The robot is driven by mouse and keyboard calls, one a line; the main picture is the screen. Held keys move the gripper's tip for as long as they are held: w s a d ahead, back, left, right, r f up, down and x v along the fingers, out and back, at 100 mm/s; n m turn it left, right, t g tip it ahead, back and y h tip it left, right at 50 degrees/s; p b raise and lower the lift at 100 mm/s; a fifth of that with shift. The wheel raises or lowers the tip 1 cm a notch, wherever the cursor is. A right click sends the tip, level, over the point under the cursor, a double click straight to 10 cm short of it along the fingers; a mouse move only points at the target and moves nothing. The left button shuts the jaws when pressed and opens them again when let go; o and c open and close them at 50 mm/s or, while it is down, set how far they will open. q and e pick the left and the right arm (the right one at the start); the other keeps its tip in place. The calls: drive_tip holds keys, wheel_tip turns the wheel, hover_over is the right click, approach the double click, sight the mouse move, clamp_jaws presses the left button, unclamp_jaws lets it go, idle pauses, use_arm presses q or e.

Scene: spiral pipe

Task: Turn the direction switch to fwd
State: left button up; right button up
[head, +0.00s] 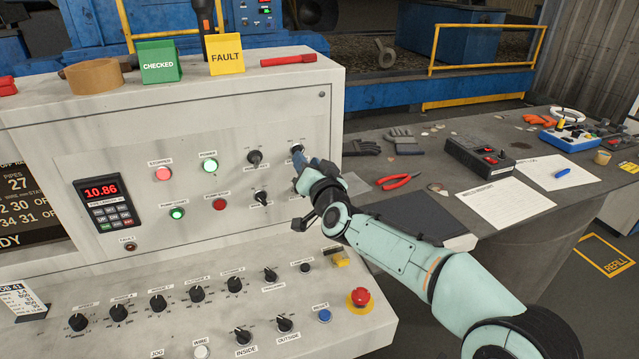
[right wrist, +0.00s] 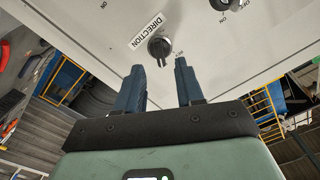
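The direction switch (right wrist: 159,47) is a round black knob with a DIRECTION label (right wrist: 147,31) beside it. In the right wrist view its pointer faces down the picture, and the small position marks are too blurred to read. In the head view the knob (head: 297,149) sits at the upper right of the upright panel. My right gripper (right wrist: 158,85) is open and empty. It is close to the panel, with the knob just beyond the gap between its fingertips. In the head view the right gripper (head: 303,168) partly covers the knob's label. My left gripper is not in view.
Another black knob (head: 255,157) is left of the switch, with one more (head: 261,197) below it. The sloped lower panel has several knobs and a red emergency button (head: 360,297). A dark table (head: 480,215) with pliers (head: 398,181), gloves and papers stands at the right.

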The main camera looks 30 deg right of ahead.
drive_tip(key=v, duration=1)
